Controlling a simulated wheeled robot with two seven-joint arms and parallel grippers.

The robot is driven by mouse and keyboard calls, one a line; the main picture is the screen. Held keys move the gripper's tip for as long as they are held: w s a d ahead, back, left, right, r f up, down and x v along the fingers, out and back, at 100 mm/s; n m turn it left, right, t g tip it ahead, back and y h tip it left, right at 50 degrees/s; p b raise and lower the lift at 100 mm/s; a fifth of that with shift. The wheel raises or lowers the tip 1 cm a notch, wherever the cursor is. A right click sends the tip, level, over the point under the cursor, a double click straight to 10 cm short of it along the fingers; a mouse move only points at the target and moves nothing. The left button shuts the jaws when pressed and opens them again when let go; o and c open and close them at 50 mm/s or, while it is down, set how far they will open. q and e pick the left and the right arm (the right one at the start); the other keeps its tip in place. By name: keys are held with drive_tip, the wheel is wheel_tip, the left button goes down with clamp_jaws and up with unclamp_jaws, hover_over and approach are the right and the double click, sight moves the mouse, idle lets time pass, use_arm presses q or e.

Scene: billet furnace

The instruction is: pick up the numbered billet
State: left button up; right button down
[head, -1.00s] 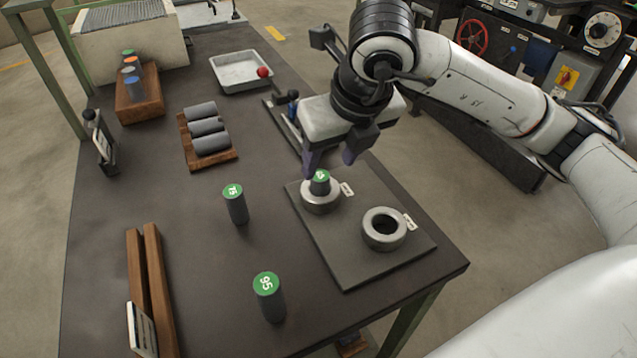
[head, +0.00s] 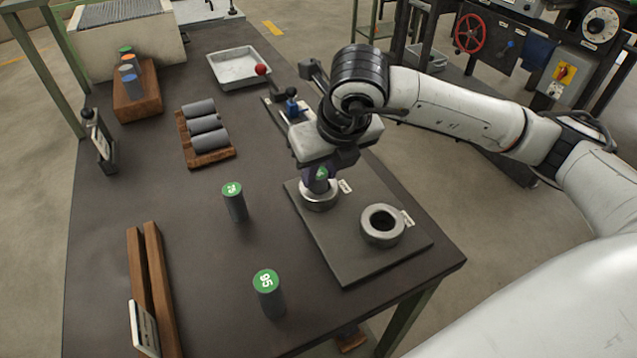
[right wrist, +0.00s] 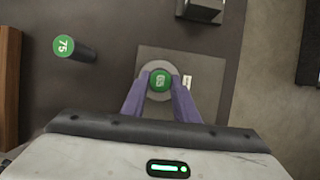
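Three dark upright billets have green numbered tops. One marked 75 (head: 235,203) stands mid-table, and it shows in the right wrist view (right wrist: 75,48). Another (head: 268,294), whose number reads 95 or 96, stands near the front. The third (head: 320,174), number unclear, stands in the left ring (head: 319,200) on the grey plate; its green top shows in the right wrist view (right wrist: 160,80). My right gripper (head: 319,181) is low over this ring, fingers on both sides of the billet. I cannot tell whether they touch it. My left gripper is out of view.
An empty ring (head: 382,225) sits beside it on the plate (head: 345,265). Three dark cylinders (head: 205,125) lie in a wooden rack. Wooden rails (head: 152,290) are at front left. A pale tray (head: 238,75) with a red ball is farther back. The table around the 75 billet is clear.

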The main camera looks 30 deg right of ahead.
sight(321, 175)
drive_tip(key=shift+r, duration=0.1)
drive_tip(key=shift+r, duration=0.15)
wheel_tip(321, 175, up, 8)
drive_tip(key=shift+w+r, duration=0.1)
drive_tip(key=shift+r, duration=0.05)
drive_tip(key=shift+r+b, duration=0.35)
drive_tip(key=shift+b, duration=0.35)
